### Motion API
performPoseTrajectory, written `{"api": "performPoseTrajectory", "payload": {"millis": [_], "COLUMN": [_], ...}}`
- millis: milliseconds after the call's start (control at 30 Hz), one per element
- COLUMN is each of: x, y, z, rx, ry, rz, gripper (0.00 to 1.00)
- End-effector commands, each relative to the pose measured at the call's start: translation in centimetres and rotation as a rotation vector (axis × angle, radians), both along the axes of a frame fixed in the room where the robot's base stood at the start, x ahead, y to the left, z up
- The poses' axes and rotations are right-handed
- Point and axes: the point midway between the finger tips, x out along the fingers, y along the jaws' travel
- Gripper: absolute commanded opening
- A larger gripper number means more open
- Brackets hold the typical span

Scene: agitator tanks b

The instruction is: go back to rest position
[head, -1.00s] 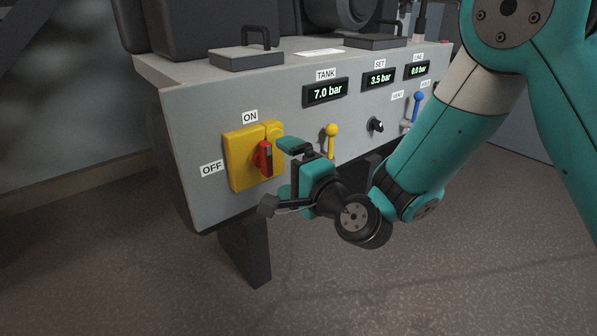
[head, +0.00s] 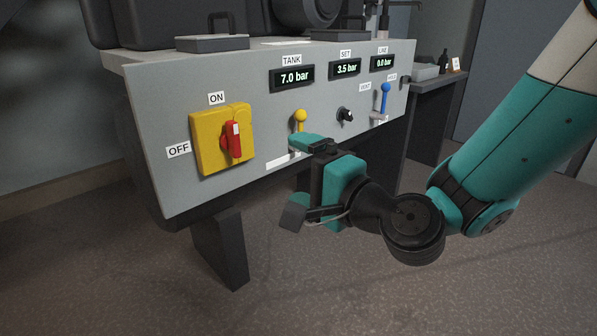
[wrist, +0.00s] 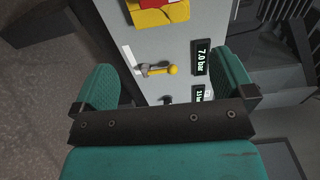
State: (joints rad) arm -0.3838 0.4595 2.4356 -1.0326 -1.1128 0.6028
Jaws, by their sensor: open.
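My gripper (head: 302,146) is in front of the lower part of the grey control panel (head: 185,192), to the right of the red and yellow switch. In the wrist view its two green fingers (wrist: 168,88) stand wide apart with nothing held between them. The red switch handle (head: 232,142) on its yellow plate stands upright, toward the ON label. A yellow-knobbed lever (head: 300,117) is just behind my gripper in the head view. In the wrist view the yellow lever (wrist: 160,70) appears between the fingers, beyond them. I cannot tell the exact gap.
Displays read TANK 7.0 bar (head: 291,77), SET 3.5 bar (head: 346,69) and LINE 0.0 bar (head: 383,63). A black knob (head: 345,115) and a blue lever (head: 385,95) sit to the right. A side table (head: 432,83) stands behind at right. Floor in front is clear.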

Motion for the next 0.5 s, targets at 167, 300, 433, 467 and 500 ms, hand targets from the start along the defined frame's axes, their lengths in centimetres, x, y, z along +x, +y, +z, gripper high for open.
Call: {"api": "performPoseTrajectory", "payload": {"millis": [167, 300, 433, 467, 500], "x": [-1.4, -4.8, -8.7, -9.6, -10.7], "y": [0.5, 0.5, -1.5, -2.2, -3.3], "z": [1.8, 4.1, 5.2, 5.3, 5.5], "rx": [-0.106, -0.366, -0.666, -0.733, -0.818], "ry": [-0.040, -0.117, -0.176, -0.184, -0.189], "rz": [0.091, 0.289, 0.499, 0.545, 0.604], "gripper": [1.00, 1.00, 1.00, 1.00, 1.00]}}
